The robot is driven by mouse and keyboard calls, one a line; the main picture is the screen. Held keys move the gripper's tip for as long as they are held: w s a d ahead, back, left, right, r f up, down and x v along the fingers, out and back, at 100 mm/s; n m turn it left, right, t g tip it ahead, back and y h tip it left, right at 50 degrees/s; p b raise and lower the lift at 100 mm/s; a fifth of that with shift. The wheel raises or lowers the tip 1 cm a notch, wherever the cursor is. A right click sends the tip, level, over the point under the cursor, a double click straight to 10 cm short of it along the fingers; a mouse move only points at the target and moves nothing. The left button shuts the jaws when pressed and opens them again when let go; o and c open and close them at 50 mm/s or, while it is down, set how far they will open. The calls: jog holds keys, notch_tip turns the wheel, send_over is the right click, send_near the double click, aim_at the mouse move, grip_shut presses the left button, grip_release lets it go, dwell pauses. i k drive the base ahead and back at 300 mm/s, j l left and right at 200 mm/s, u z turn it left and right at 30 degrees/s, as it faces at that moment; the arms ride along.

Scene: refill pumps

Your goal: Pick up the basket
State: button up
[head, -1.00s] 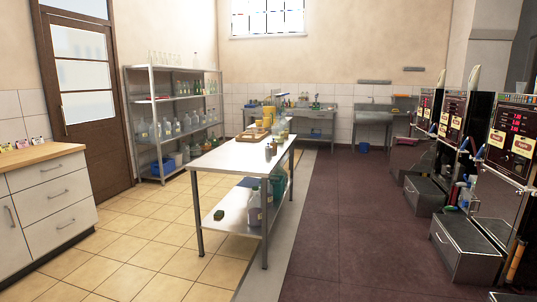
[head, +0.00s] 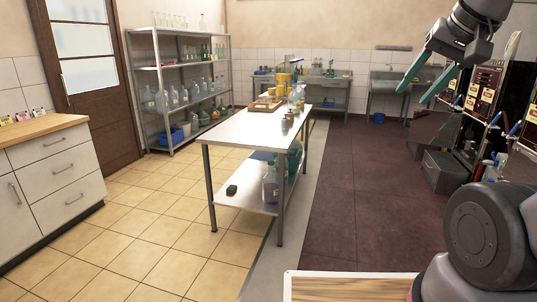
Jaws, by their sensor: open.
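No basket can be made out for certain. A small blue container (head: 171,136) sits on the bottom shelf of the metal rack at the back left; it may be a basket or a bin. Another small blue container (head: 379,118) stands on the floor under the sink at the back. My gripper (head: 413,96) is at the upper right, its two green fingers apart and pointing down-left, with nothing between them. It is far from both blue containers.
A steel table (head: 240,133) with a lower shelf stands in the middle, holding trays and bottles. Drawers (head: 60,170) are at left, dark machines (head: 483,88) at right. A wooden-topped surface (head: 350,289) is at the bottom. Dark floor (head: 360,190) right of the table is clear.

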aim_at(285, 122)
jog(key=i+j+u, duration=0.35)
jog(key=i+u, duration=0.7)
jog(key=i, duration=0.15)
jog(key=i+j, duration=0.1)
jog(key=i, duration=0.6)
jog(key=i+z, duration=0.1)
jog(key=i, duration=0.6)
jog(key=i+z, duration=0.9)
jog(key=i+j+z, duration=0.25)
jog(key=z, duration=0.2)
jog(key=i, duration=0.05)
